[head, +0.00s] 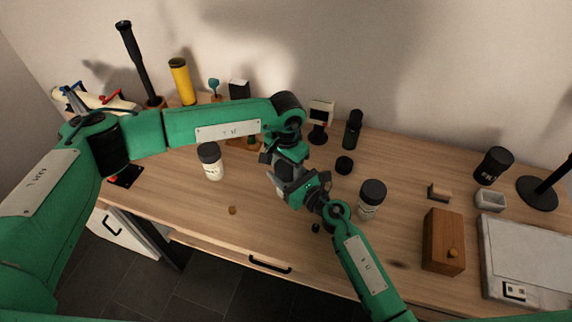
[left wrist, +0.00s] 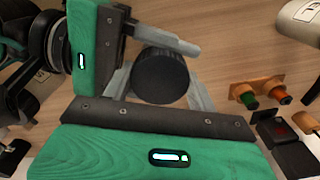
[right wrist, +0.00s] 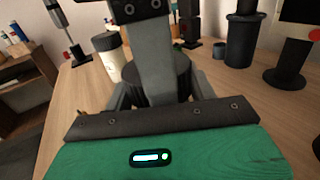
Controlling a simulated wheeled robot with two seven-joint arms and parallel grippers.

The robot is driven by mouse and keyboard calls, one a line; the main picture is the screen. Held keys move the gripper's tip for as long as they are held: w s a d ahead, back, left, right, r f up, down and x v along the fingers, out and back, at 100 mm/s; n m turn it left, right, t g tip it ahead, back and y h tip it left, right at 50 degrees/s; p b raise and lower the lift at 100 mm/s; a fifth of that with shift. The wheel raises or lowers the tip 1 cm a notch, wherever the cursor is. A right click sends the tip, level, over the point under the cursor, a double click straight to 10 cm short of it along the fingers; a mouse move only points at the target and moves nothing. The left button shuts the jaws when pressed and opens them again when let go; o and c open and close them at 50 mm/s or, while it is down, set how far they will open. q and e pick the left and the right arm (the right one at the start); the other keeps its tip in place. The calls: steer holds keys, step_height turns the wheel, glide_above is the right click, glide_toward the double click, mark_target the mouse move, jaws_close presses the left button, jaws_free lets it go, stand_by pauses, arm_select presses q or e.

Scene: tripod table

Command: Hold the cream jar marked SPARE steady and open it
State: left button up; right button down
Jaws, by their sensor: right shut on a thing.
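A jar with a ribbed black lid (left wrist: 160,76) stands between both grippers; the lid also shows in the right wrist view (right wrist: 172,84). Its body and any marking are hidden, so I cannot read SPARE on it. My right gripper (right wrist: 160,98) is shut on this jar from the side; whether on lid or body is unclear. My left gripper (left wrist: 160,90) is open, its fingers on either side of the lid from above. In the head view the two grippers meet at the table's middle and cover the jar. Two similar cream jars stand left (head: 213,172) and right (head: 368,210), their labels too small to read.
A wooden box (head: 443,241), a pale wooden block (head: 439,192) and a silver case (head: 530,250) are at the right. A yellow cylinder (head: 181,82) stands at the back left. The front left tabletop is mostly clear.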

arm_select(q)
steer(key=shift+n, duration=1.7)
steer(key=o, duration=1.1)
steer(key=shift+r, duration=0.1)
steer(key=shift+r, duration=2.2)
arm_select(e)
steer(key=shift+c, duration=2.1)
jaws_free()
